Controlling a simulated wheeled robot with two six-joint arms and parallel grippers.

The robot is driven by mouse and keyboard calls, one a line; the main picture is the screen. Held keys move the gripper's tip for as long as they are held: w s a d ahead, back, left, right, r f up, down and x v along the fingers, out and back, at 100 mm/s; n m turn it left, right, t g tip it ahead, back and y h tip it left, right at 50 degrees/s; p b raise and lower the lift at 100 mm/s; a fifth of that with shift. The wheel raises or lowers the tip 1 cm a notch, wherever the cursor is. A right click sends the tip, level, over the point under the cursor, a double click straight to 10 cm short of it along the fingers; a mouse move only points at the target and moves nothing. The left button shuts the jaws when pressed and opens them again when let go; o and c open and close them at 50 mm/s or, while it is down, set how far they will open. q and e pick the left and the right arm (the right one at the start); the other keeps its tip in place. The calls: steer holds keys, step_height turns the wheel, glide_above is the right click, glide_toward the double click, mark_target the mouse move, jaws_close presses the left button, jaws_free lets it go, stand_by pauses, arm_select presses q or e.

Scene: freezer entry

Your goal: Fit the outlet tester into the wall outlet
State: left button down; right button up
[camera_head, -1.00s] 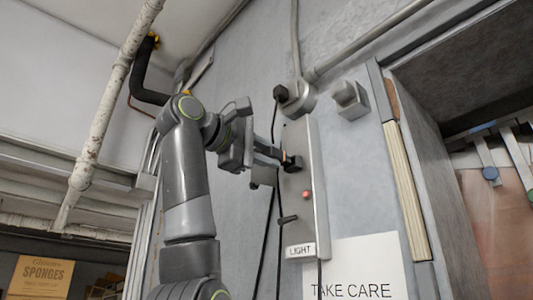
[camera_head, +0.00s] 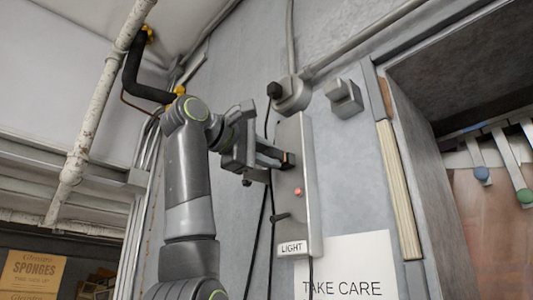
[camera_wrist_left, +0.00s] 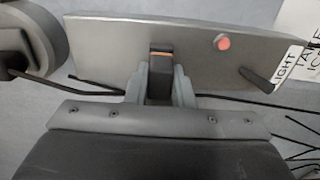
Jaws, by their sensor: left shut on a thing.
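The outlet tester (camera_head: 289,159) is a small dark block with an orange band. My left gripper (camera_head: 281,160) is shut on it, at the upper part of the grey metal LIGHT panel (camera_head: 300,225). In the left wrist view the tester (camera_wrist_left: 160,80) sits between the two grey fingers, its orange end against or very close to the panel face (camera_wrist_left: 110,38). I cannot tell whether its prongs are in the outlet. The wall outlet is hidden behind the tester and fingers. My right gripper is not in view.
A red indicator lamp (camera_head: 298,192) and a dark lever (camera_head: 282,216) stick out of the panel below the tester. Black cables hang left of it. A round fitting (camera_head: 293,95) and a grey box (camera_head: 344,97) are above. A doorway opens at right.

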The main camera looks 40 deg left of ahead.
mark_target(266, 154)
arm_select(q)
steer(key=shift+w, duration=0.1)
stand_by(0.3)
steer(key=c, duration=1.7)
jaws_free()
steer(key=o, duration=0.5)
steer(key=shift+w, duration=0.35)
steer(key=o, duration=0.6)
steer(key=shift+s, duration=0.2)
steer(key=shift+s+a+b, duration=0.15)
steer(key=shift+s+b, duration=0.35)
steer(key=shift+s, duration=1.25)
steer(key=shift+s+a+b, duration=0.15)
steer(key=shift+s+b, duration=0.35)
steer(key=shift+s, duration=1.25)
